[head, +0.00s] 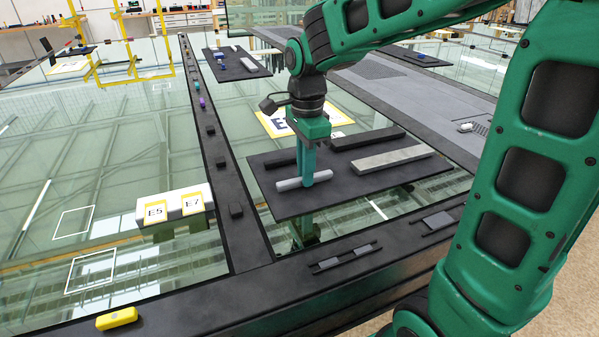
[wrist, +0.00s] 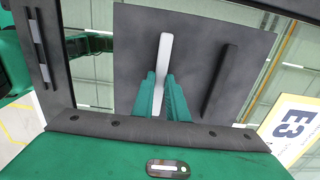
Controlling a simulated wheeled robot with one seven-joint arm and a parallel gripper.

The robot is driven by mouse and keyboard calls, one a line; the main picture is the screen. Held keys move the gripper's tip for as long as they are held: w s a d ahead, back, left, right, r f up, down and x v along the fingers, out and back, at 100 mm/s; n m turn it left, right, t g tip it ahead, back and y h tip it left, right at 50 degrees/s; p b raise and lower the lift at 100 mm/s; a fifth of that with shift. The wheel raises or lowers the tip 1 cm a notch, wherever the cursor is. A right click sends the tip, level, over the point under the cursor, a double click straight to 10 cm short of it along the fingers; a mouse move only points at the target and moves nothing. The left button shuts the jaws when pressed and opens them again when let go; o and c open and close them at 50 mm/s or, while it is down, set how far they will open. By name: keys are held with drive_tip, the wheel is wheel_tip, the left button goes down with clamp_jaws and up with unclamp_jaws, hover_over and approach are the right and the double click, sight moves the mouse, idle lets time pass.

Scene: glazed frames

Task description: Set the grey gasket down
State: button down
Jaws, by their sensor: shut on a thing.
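The grey gasket (head: 291,184) is a short, light grey strip. My gripper (head: 308,180) is shut on it from above, with its green fingers on either side. In the wrist view the gasket (wrist: 165,48) runs lengthwise out from between the fingertips (wrist: 162,82). It is over or on the left part of a dark mat (head: 340,193); I cannot tell whether it touches the mat.
On the mat are a short black strip (head: 281,162), also in the wrist view (wrist: 221,80), a long black strip (head: 367,138) and a long grey strip (head: 393,159). Dark frame rails (head: 245,243) with small blocks border the glass. A yellow block (head: 117,318) lies at front left.

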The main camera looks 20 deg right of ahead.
drive_tip(key=shift+f, duration=0.15)
drive_tip(key=c, duration=1.7)
unclamp_jaws()
drive_tip(key=shift+f, duration=0.1)
drive_tip(key=shift+c, duration=0.2)
wheel_tip(320, 180, up, 12)
